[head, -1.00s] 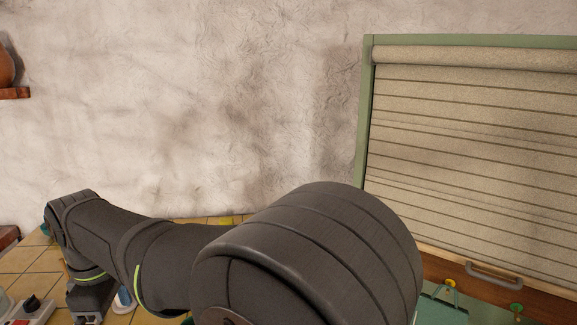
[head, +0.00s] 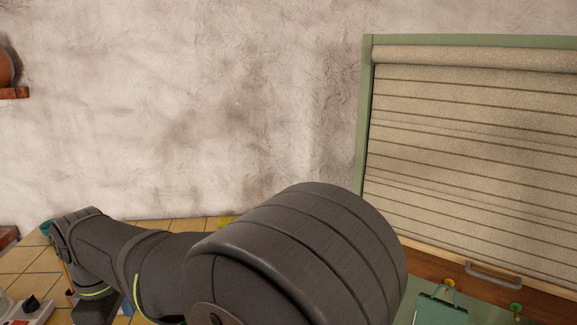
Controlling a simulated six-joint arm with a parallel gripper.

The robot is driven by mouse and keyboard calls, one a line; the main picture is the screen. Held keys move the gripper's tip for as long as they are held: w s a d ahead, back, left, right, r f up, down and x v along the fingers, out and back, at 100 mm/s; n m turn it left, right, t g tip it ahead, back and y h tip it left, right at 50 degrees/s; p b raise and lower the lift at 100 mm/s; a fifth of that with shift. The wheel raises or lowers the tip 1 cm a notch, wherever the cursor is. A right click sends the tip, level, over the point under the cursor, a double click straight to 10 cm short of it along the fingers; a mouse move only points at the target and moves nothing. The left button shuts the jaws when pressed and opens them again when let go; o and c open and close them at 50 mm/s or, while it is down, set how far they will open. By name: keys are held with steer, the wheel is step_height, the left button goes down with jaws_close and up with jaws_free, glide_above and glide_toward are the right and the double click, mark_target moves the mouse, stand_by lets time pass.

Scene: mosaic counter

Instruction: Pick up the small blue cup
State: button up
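I cannot make out a small blue cup for certain. A sliver of a blue thing (head: 127,306) shows on the tiled counter at the lower left, mostly hidden behind my arm; I cannot tell if it is the cup. My arm crosses the lower part of the head view and bends down at the far left. Its end runs out of the bottom edge, so my gripper's fingers are not seen and nothing held is visible.
The yellow tiled counter (head: 28,262) lies at the lower left. A teal thing (head: 46,228) sits at its far left edge. A red and white box with a black knob (head: 30,304) is at the bottom left. A teal bag-like thing (head: 440,308) is at the lower right, below a blind (head: 475,150).

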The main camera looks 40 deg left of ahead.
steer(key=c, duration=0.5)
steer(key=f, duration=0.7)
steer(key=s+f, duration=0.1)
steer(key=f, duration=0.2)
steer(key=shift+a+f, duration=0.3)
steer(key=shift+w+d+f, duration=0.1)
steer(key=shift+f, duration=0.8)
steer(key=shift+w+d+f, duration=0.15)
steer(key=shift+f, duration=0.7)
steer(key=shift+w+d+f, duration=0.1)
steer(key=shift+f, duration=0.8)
